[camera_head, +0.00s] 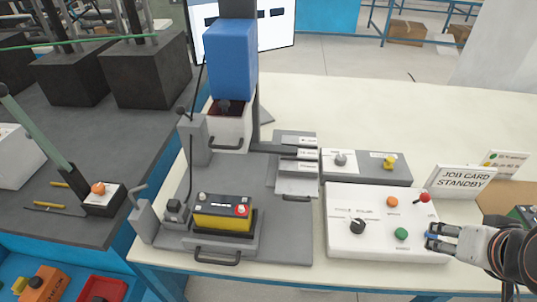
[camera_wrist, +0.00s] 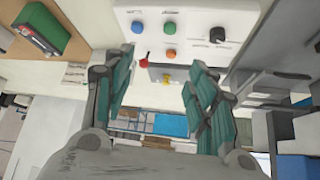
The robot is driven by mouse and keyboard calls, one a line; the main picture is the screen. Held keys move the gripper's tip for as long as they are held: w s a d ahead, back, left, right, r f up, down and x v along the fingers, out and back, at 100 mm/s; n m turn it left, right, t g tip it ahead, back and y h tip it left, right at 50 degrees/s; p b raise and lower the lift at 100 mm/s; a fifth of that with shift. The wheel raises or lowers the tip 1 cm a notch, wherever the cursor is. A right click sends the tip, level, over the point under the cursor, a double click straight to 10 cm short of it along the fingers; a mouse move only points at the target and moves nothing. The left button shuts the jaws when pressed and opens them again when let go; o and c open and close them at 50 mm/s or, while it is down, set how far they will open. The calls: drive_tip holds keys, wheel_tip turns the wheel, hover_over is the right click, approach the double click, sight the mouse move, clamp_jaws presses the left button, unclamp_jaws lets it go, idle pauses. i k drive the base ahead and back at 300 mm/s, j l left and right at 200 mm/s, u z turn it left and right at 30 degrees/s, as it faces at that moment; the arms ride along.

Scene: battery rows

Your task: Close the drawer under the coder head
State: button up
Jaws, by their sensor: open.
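The blue coder head (camera_head: 230,58) stands on a dark column at the back of the grey machine. Below it a white drawer (camera_head: 229,131) with a dark handle (camera_head: 226,147) sticks out toward the front. Its dark red inside shows from above, so it stands open. My gripper (camera_head: 432,236) is at the right, beside the white control panel, well apart from the drawer. In the wrist view my gripper (camera_wrist: 160,66) has its two fingers spread with nothing between them. I cannot make out the drawer in the wrist view.
A yellow and black battery (camera_head: 223,216) sits in a holder at the machine's front, above another handle (camera_head: 217,258). A grey post (camera_head: 193,140) stands left of the drawer. The white control panel (camera_head: 380,222) has several knobs. The cream table behind is largely clear.

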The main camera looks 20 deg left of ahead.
sight(223, 233)
drive_tip(key=u, duration=1.85)
drive_tip(key=k+j+z, duration=0.15)
drive_tip(key=z, duration=0.3)
drive_tip(key=k+z, duration=0.45)
drive_tip(key=z, duration=0.4)
drive_tip(key=k+u, duration=0.15)
drive_tip(key=i+l, duration=0.05)
